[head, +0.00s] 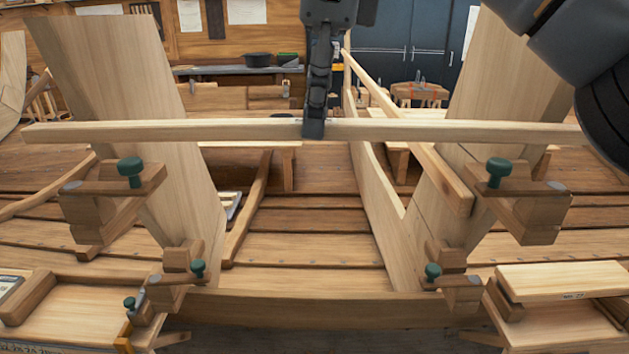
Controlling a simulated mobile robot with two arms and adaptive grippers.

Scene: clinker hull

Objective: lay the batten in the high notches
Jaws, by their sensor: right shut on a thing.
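The batten (230,129) is a long pale strip, held level across the head view. My right gripper (314,130) comes down from the top and is shut on the batten near its middle. Two high wooden brackets with green knobs, left (112,190) and right (515,195), show below the batten, one at each upright board. The batten appears above both brackets and apart from them in the picture. I cannot make out the notches themselves clearly. The batten's right end is near the dark arm part at the right edge. My left gripper is not in view.
Lower brackets with green knobs, left (182,268) and right (445,268), stand above a bottom plank (300,308). Broad slanted boards rise at left (130,100) and right (500,80). A slanted rail (400,135) runs back from the right. A loose board (560,280) lies at lower right.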

